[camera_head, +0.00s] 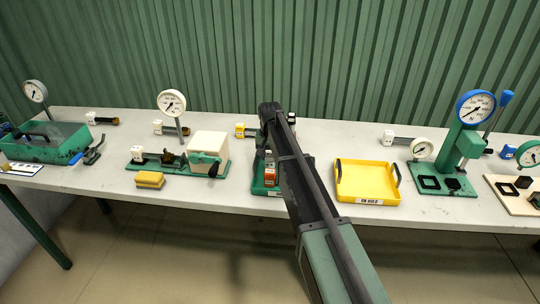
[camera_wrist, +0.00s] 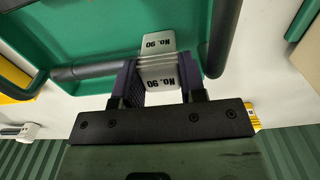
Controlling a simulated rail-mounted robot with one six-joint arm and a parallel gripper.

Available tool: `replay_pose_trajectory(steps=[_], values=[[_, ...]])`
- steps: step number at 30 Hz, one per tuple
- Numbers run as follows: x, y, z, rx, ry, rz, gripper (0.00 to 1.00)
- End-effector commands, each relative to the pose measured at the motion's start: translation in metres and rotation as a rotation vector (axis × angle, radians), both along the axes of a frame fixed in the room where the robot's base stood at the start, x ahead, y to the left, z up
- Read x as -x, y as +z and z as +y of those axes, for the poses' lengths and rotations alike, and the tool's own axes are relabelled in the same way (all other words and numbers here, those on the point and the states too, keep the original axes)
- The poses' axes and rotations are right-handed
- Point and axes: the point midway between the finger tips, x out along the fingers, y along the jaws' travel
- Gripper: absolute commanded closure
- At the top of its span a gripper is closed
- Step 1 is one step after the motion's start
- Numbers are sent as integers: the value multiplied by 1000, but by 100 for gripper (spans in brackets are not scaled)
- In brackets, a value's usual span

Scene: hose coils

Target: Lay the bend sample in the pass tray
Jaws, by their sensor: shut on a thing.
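In the wrist view my gripper (camera_wrist: 160,80) is shut on a dark hose piece, the bend sample (camera_wrist: 92,70), which carries a white tag reading "No. 90". I cannot tell whether the sample touches that floor. In the head view my own arm hides the gripper and the sample. A green edge (camera_head: 258,189) shows beside my arm, with orange and white tags above it. I cannot read a pass label on it.
A yellow tray (camera_head: 367,198) labelled "ON HOLD" stands right of my arm. A green stand with a blue gauge (camera_head: 475,107) is farther right. A cream box fixture (camera_head: 208,150) and yellow sponge (camera_head: 150,179) are left. Another green tray (camera_head: 42,152) is at the far left.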

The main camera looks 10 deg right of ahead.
Motion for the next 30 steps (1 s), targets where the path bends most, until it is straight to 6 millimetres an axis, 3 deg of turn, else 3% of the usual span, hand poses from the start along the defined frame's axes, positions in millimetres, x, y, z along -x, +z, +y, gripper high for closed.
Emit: replay_pose_trajectory(steps=[9,10,15,30], values=[[0,-1,0,0,0,0,100],[0,-1,0,0,0,0,59],[0,-1,0,0,0,0,33],[0,-1,0,-1,1,0,32]])
